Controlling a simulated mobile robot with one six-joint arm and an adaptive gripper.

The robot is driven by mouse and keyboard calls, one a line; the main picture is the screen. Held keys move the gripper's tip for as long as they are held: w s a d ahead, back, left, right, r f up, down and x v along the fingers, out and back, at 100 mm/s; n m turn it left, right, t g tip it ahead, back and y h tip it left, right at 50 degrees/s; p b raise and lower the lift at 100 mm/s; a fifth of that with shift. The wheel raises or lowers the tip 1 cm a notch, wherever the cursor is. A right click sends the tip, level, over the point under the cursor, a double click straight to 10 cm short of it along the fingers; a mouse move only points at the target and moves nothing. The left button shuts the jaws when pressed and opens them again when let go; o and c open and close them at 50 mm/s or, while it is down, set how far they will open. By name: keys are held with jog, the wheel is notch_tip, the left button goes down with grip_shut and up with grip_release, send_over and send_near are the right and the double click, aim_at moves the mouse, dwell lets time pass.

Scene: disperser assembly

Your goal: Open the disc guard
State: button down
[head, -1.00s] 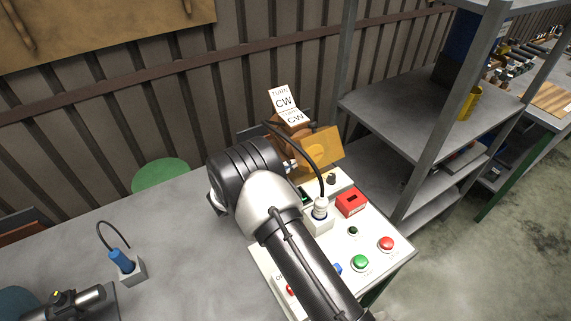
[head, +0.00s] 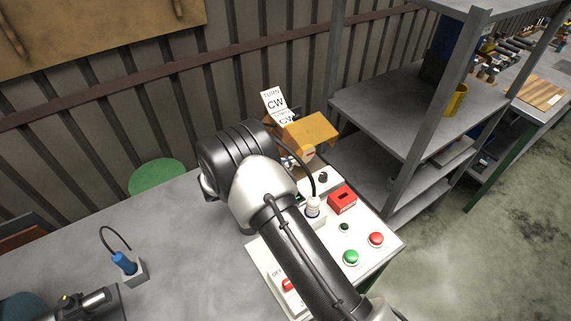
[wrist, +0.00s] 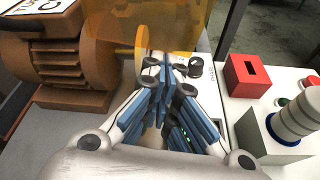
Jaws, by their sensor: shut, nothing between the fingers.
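The disc guard (head: 311,130) is a translucent amber cover beside the orange-brown motor (wrist: 62,62). In the head view it is raised, with a pale round part (head: 308,154) showing below it. In the wrist view the guard (wrist: 112,22) spans the top, beyond my fingertips. My gripper (wrist: 166,70) is shut and empty, with its fingertips just in front of and below the guard; I cannot tell whether they touch it. In the head view my arm hides my gripper and most of the motor.
The white control panel has a red box (head: 342,199), a green button (head: 351,257), a red button (head: 376,239) and an upright plug with a cable (head: 313,207). A sign (head: 274,102) reads "TURN CW". A grey shelf (head: 420,108) stands right.

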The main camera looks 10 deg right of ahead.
jog(key=shift+d+r, duration=0.1)
jog(key=shift+r, duration=0.15)
dwell(0.3)
jog(key=v, duration=1.2)
jog(key=s+d+r+m+g+y, duration=0.5)
jog(key=s+d+r+m, duration=0.4)
jog(key=s+d+r, duration=0.45)
jog(key=s+a+r+m+t+y, duration=0.1)
jog(key=s+r+m+y, duration=0.2)
jog(key=s, duration=0.6)
jog(key=s+a+r+m+t+y, duration=0.1)
jog(key=s+r+m+y, duration=0.3)
jog(key=s+m, duration=0.4)
jog(key=shift+s+m+t+y, duration=0.3)
jog(key=shift+s+t, duration=0.4)
jog(key=shift+s, duration=0.55)
jog(key=c, duration=2.4)
grip_release()
